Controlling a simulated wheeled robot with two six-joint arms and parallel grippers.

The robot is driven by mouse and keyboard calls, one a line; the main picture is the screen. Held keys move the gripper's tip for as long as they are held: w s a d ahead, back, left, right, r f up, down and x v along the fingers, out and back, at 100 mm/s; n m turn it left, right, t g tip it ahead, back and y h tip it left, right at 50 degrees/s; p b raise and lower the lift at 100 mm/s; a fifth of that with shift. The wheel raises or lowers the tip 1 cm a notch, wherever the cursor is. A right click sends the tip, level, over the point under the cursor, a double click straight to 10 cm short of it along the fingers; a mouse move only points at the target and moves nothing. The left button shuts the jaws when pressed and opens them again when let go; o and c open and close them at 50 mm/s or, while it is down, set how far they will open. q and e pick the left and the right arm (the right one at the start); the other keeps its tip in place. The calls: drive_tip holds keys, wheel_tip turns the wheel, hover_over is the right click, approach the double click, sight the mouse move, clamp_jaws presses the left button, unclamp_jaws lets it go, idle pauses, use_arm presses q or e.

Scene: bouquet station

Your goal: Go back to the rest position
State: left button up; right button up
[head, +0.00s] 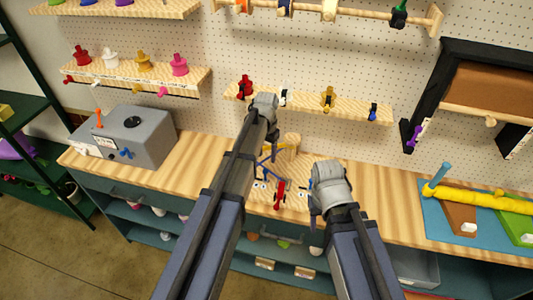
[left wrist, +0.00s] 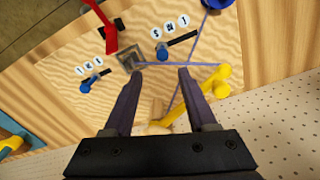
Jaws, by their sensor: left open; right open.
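My left gripper (left wrist: 160,72) is open in the left wrist view, its two dark purple fingers apart with nothing held between them. It is above the wooden worktop (left wrist: 100,52), over thin blue rods and a yellow piece (left wrist: 205,95). In the head view the left arm reaches up the middle and largely hides its own fingers. My right gripper (head: 314,208) is at the right of it, low over the bench; only part of its fingers shows. I see nothing held in it.
A red piece (head: 280,193) and a wooden post (head: 292,140) stand close to both grippers. A grey box (head: 137,135) is at the left of the bench. Wall shelves (head: 360,104) are behind. A blue mat (head: 430,208) with a yellow roll (head: 480,198) lies at the right.

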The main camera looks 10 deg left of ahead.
use_arm(q)
drive_tip(key=s+d+f+b, duration=0.2)
drive_tip(key=s+d+b, duration=0.1)
drive_tip(key=s, duration=0.5)
drive_tip(key=s+d+f+b, duration=0.2)
drive_tip(key=s+d+f, duration=0.1)
drive_tip(key=s, duration=0.5)
drive_tip(key=s+d+f+y+b, duration=0.1)
drive_tip(key=s+d+f+b, duration=0.2)
drive_tip(key=s, duration=0.5)
drive_tip(key=shift+s+d+f+b, duration=0.15)
drive_tip(key=shift+d+f+b, duration=0.05)
drive_tip(key=shift+d+b, duration=0.15)
drive_tip(key=shift+d, duration=0.55)
